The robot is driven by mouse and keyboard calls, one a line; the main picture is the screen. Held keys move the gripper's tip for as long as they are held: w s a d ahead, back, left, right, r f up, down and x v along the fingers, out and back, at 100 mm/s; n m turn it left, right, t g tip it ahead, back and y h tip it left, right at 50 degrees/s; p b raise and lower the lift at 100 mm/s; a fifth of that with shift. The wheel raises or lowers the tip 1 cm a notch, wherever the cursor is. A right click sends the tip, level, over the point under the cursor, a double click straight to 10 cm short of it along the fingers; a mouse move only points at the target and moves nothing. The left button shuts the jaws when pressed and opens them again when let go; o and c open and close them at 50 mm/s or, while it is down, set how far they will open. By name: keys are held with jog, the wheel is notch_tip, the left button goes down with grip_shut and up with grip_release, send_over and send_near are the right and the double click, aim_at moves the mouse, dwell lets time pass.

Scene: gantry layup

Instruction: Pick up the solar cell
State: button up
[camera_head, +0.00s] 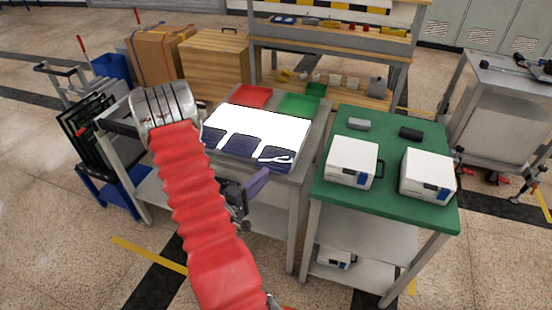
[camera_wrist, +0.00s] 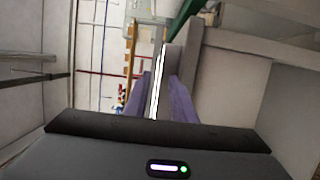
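Several dark blue solar cells lie in a row along the front of a white panel on a grey table; the middle cell (camera_head: 241,148) and the right cell (camera_head: 268,158) show clearly. A white, thin shape lies over the right cell; I cannot tell what it is. The left cell (camera_head: 211,137) is partly hidden by my arm. No cell is visible in the wrist view.
Red (camera_head: 251,96) and green (camera_head: 299,104) trays sit at the table's back. A green-topped table (camera_head: 385,205) with two white boxes stands close on the right. A rack of dark panels (camera_head: 92,130) stands left. The floor in front is open.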

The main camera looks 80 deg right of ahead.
aim_at(276, 158)
jog(key=shift+d, duration=0.1)
jog(key=shift+x, duration=2.55)
jog(key=shift+c, duration=0.7)
grip_shut()
